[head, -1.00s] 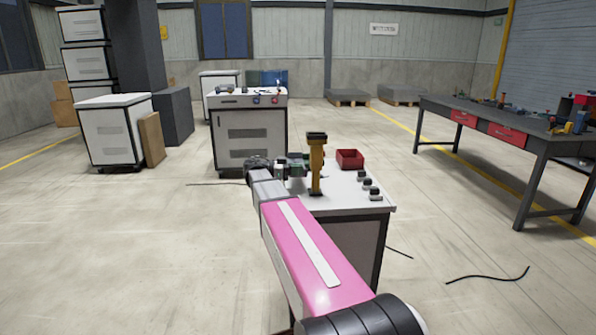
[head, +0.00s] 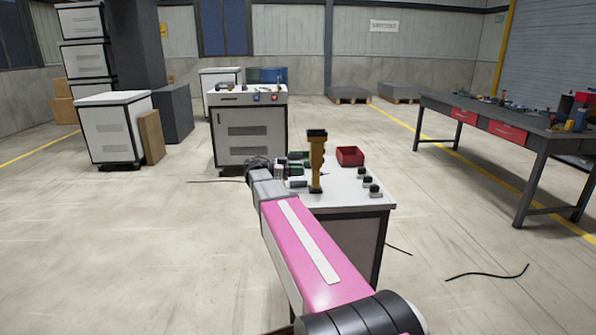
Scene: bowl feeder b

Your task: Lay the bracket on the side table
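My gripper (head: 285,170) is at the end of my pink arm, over the left part of a white-topped table (head: 345,199) in front of me. My own wrist covers much of it, and its fingers are too small to read. Green parts (head: 299,158) show just beyond it; I cannot tell whether it touches them. I cannot make out the bracket for certain in this view. The white-topped table is the nearest table, but nothing in the picture marks it as the side table.
A yellow upright with a dark top (head: 316,163) stands close right of my gripper. A red bin (head: 350,156) and several small dark-and-white pieces (head: 368,183) are on the table's right. A white cabinet (head: 249,138) stands behind; a long workbench (head: 480,118) is at right.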

